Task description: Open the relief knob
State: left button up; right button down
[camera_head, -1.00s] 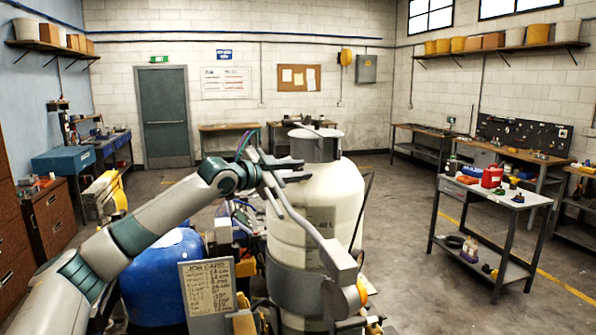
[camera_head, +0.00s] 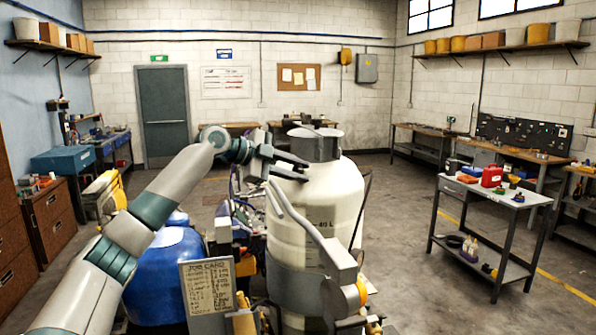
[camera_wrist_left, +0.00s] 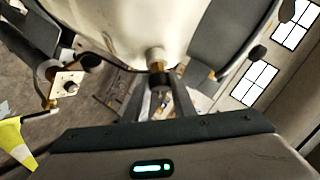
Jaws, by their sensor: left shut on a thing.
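The relief knob (camera_wrist_left: 160,83) is a small dark knob on a brass stem on the side of the white tank (camera_wrist_left: 145,25). In the left wrist view it sits between the two fingers of my left gripper (camera_wrist_left: 160,98), which is shut on it. In the head view my left gripper (camera_head: 297,168) is against the upper left of the white tank (camera_head: 335,205), below its grey collar (camera_head: 316,145). The knob cannot be made out there.
A blue tank (camera_head: 165,270) and a job card (camera_head: 208,288) stand left of the white tank. A tool cart (camera_head: 490,192) stands at the right, with open floor between.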

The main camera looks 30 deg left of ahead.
pick_arm(q)
jog(key=shift+a+r, duration=0.1)
jog(key=shift+r, duration=0.05)
dwell(0.3)
jog(key=o, duration=0.9)
jog(key=shift+o, duration=0.6)
jog(key=shift+s+a+b, duration=0.25)
jog(key=shift+s+b, duration=0.2)
jog(key=b+v, duration=0.6)
jog(key=v, duration=1)
jog(key=shift+r, duration=0.25)
